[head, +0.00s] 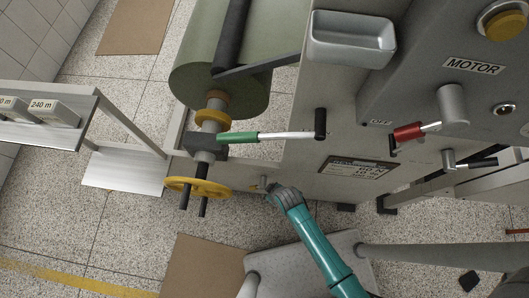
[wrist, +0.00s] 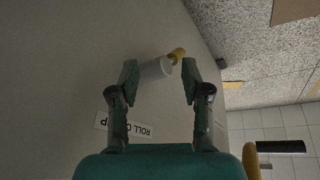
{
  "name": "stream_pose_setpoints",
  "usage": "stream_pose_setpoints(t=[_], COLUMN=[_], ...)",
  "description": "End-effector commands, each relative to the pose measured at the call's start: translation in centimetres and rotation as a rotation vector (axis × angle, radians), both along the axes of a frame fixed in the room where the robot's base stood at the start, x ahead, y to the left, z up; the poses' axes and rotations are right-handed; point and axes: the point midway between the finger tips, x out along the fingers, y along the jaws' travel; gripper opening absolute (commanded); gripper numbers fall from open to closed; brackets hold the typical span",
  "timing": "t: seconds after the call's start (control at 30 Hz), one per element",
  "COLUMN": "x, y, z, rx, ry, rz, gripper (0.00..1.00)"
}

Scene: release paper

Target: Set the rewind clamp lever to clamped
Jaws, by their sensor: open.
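My gripper (head: 271,187) is low at the front of the grey machine, right of the yellow handwheel. In the wrist view my gripper (wrist: 160,80) is open, its two green-padded fingers on either side of a short pale cylinder (wrist: 155,69) with a yellow-tipped stub (wrist: 177,54). This looks like the clamp lever, seen nearly end-on. A gap shows between the left finger and the cylinder; contact at the right is unclear. A partly hidden label (wrist: 125,127) reads "ROLL C…P". The lever's set position cannot be told. In the head view my gripper mostly hides it.
The yellow handwheel (head: 197,188) is close left of my gripper. A green-gripped rod (head: 238,137) crosses above it. Levers with red (head: 407,132) and black (head: 483,162) handles stand farther right. A green roll (head: 215,65) is above. Cardboard (head: 205,266) lies on the floor.

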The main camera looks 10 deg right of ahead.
Motion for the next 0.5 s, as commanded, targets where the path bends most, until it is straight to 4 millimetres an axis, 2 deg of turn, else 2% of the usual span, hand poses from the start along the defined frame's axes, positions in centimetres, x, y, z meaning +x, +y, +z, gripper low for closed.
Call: stream_pose_setpoints(t=[0.2, 0.5], x=[-0.7, -0.7], y=[-0.3, -0.3], z=[1.6, 1.8], rx=[-0.001, 0.0], ry=[0.001, 0.0], rz=[0.0, 0.0], gripper=[0.47, 0.47])
